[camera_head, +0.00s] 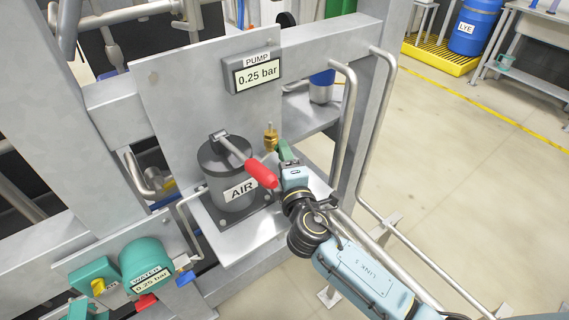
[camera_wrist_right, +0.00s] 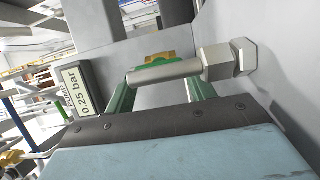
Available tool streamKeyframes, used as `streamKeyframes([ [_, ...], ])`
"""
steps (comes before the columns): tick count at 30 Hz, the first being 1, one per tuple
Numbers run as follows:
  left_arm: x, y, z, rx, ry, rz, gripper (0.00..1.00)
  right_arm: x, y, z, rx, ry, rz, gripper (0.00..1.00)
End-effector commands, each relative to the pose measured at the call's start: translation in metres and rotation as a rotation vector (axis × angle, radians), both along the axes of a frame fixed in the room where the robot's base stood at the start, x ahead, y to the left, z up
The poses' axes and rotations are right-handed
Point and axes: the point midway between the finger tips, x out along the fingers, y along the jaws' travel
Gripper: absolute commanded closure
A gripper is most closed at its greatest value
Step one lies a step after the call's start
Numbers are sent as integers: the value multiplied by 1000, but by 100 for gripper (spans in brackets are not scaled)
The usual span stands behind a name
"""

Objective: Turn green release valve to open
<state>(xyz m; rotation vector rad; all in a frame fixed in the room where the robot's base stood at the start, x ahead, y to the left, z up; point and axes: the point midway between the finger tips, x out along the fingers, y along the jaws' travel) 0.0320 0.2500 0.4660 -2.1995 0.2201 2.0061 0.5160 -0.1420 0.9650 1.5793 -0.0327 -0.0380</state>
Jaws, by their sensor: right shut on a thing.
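The release valve shows its brass body (camera_head: 270,138) at the right of the grey AIR pump (camera_head: 230,175), below the PUMP display. My right gripper (camera_head: 284,153) reaches it from the lower right. In the right wrist view its two green fingers run forward on both sides of a green part of the valve (camera_wrist_right: 153,64), with brass behind it. The gripper is shut on that green part. A grey metal rod (camera_wrist_right: 185,72) with a hexagonal end crosses in front and hides part of the grip. The handle's exact angle is hard to tell. My left gripper is not in view.
The pump lever with its red grip (camera_head: 261,172) sticks out close to my right gripper. The PUMP display (camera_head: 257,72) reads 0.25 bar. A bent pipe (camera_head: 347,125) rises at the right. Teal WATER units (camera_head: 146,262) sit at the lower left. Open floor lies at right.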

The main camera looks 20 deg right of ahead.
Motion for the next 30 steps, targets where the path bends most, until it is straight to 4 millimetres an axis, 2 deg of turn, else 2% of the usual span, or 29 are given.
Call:
streamKeyframes([
  [16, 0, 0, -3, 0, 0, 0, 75, 0, 0, -1, -27, -9, 1, 68],
  [17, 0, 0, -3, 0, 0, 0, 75, 0, 0, -1, -27, -9, 1, 44],
  [21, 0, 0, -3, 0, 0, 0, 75, 0, 0, -1, -26, -8, 1, 26],
  [30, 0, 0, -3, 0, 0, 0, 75, -1, 0, -1, -24, -8, 1, 24],
])
